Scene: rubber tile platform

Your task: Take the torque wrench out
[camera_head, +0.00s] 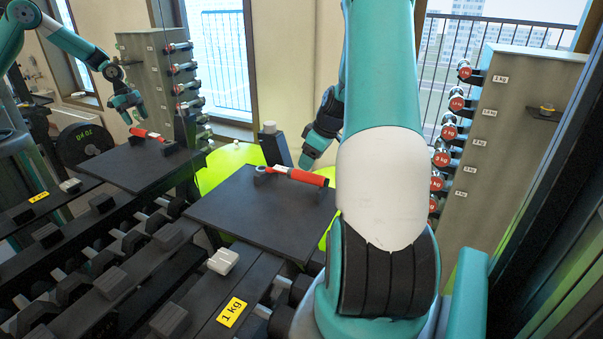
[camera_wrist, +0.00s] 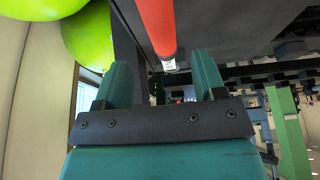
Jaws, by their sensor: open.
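The torque wrench (camera_head: 308,178), with a red handle, lies on a black rubber tile platform (camera_head: 240,208). My gripper (camera_head: 307,162) is just above and behind the wrench in the head view. In the wrist view, the wrench's red handle (camera_wrist: 157,25) reaches down from the top between the lines of the two teal fingers. My gripper (camera_wrist: 160,62) is open there, with nothing held. Whether the fingers touch the wrench cannot be told.
A dumbbell rack (camera_head: 495,130) stands at the right. Below the platform are more dumbbells and a yellow 1 kg label (camera_head: 231,312). Lime-green balls (camera_wrist: 92,38) are beside the platform. A mirror at the left repeats the arm and wrench.

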